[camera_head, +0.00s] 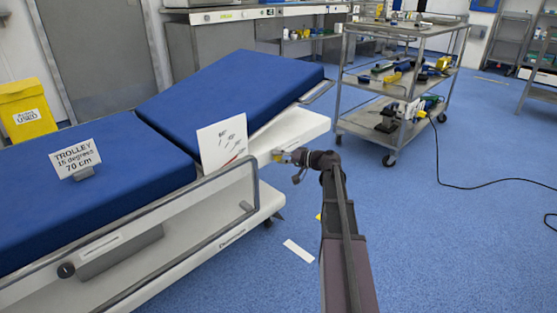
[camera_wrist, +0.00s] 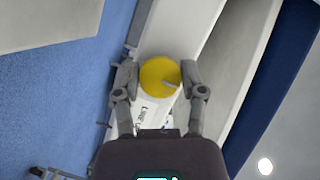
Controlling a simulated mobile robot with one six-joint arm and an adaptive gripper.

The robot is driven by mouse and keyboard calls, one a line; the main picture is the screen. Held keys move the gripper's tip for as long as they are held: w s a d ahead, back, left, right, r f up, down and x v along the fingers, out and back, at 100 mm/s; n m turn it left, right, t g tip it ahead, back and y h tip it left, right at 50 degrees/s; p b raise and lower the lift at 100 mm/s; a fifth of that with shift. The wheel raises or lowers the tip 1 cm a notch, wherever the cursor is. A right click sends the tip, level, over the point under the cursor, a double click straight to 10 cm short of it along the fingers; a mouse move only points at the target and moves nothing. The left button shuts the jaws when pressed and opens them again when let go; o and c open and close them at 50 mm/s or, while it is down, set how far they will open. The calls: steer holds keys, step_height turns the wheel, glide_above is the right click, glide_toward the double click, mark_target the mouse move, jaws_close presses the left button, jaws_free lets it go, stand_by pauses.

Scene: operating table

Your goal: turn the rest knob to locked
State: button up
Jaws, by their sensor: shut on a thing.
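The yellow round rest knob (camera_wrist: 158,70) sits between the two fingers of my gripper (camera_wrist: 159,77) in the wrist view. A grey pointer mark shows on its face, and a white label with partly hidden lettering (camera_wrist: 148,110) lies just below it. My gripper is shut on the knob, with one finger at each side. In the head view my gripper (camera_head: 289,157) is at the side of the trolley's white frame (camera_head: 290,135), below the raised blue backrest (camera_head: 230,92). The knob is mostly hidden there. The pointer's position against the label cannot be read.
A white card with angle marks (camera_head: 222,142) stands beside the backrest. A sign reading "TROLLEY 15 degrees 70 cm" (camera_head: 75,158) stands on the flat mattress (camera_head: 100,200). A side rail (camera_head: 255,185) runs along the near side.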

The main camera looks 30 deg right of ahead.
steer(key=shift+a, duration=0.1)
steer(key=o, duration=1.1)
steer(key=shift+o, duration=0.2)
